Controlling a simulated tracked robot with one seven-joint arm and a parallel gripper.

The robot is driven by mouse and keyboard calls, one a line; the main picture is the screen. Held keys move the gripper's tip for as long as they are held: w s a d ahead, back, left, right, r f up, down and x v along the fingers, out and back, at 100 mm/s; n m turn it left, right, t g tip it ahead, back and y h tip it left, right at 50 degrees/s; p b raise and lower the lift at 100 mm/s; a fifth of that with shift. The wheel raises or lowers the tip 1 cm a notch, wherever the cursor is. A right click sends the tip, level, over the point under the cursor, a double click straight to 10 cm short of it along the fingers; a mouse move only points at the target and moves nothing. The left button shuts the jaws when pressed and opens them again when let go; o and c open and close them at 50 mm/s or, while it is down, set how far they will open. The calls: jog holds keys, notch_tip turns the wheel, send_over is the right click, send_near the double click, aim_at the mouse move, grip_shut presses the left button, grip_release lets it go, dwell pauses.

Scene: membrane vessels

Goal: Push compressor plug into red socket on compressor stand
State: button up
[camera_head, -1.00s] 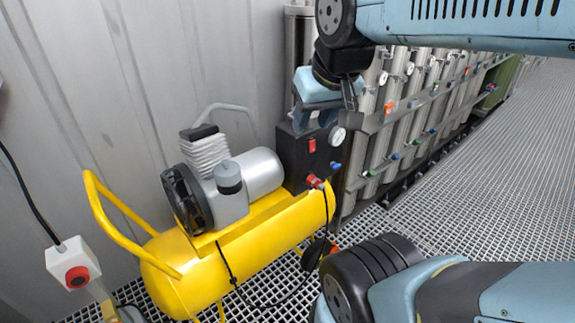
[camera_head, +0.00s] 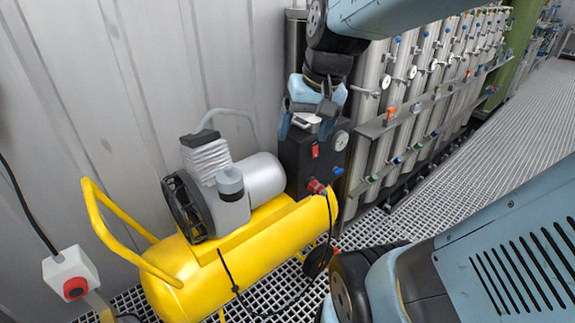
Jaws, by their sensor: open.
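The compressor (camera_head: 205,262) has a yellow tank and stands on the grating by the wall. Its black control box (camera_head: 297,168) carries a red switch, a round gauge and a red fitting (camera_head: 317,187) with a dark cable below. My gripper (camera_head: 306,121) is open, pointing down at the top of this box. A grey metal piece (camera_head: 305,119) shows between its fingers; I cannot tell whether they touch it. A white box with a round red face (camera_head: 74,288) at lower left may be the red socket. I cannot clearly identify the compressor plug.
A black cable (camera_head: 262,314) loops along the grating below the tank. A rounded black object (camera_head: 318,260) lies there, partly behind my arm link. Steel membrane vessels (camera_head: 398,100) with valves and gauges stand close at right. The grating walkway (camera_head: 470,150) is clear.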

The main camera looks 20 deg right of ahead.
jog(key=w+d+f+m+g+y, duration=0.25)
jog(key=w+f+m+y, duration=0.25)
jog(key=w+f, duration=0.6)
jog(key=m+t, duration=1.6)
jog(key=m, duration=0.9)
send_near(318, 189)
jog(key=w+f, duration=0.2)
jog(key=shift+w+d, duration=0.25)
jog(key=shift+r, duration=0.1)
jog(key=shift+x, duration=4.5)
jog(key=shift+c, duration=0.3)
